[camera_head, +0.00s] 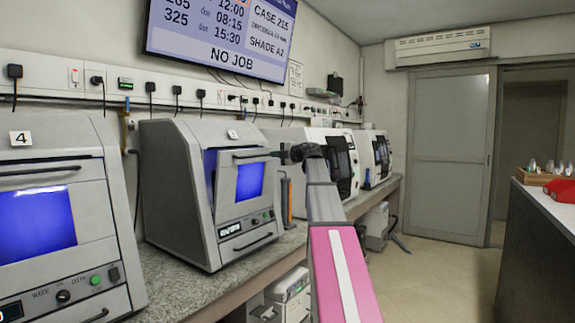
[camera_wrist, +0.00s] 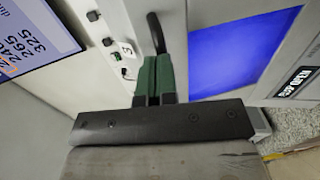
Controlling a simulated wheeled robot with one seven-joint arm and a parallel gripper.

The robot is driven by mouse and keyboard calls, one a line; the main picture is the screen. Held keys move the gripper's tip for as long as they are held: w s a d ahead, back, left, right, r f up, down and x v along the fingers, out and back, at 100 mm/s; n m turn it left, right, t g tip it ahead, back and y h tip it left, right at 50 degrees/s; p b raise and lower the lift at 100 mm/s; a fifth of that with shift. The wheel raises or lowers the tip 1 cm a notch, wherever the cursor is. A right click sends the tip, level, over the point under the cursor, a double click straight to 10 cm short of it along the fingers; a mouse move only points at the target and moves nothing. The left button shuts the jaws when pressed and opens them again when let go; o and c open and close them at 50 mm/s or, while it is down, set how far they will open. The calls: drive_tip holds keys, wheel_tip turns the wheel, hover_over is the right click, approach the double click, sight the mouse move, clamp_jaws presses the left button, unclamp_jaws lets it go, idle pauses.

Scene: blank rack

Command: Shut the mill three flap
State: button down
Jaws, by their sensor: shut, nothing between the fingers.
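My gripper (camera_head: 281,153) is at the right end of the handle. Its green fingers (camera_wrist: 152,80) are together and empty, close to the handle; contact is unclear.
Mill four (camera_head: 60,160) stands at the left, and more white machines (camera_head: 315,150) stand farther along the bench (camera_head: 185,285). A wall screen (camera_head: 222,35) hangs above. A counter (camera_head: 540,225) is at the right, with open floor (camera_head: 435,280) between.

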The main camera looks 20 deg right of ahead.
drive_tip(key=w+a+r+g+h, duration=0.1)
drive_tip(key=w+a+r, duration=0.1)
drive_tip(key=w+a, duration=0.4)
drive_tip(key=shift+w+a, duration=0.2)
drive_tip(key=shift+w, duration=1)
drive_tip(key=shift+w, duration=0.1)
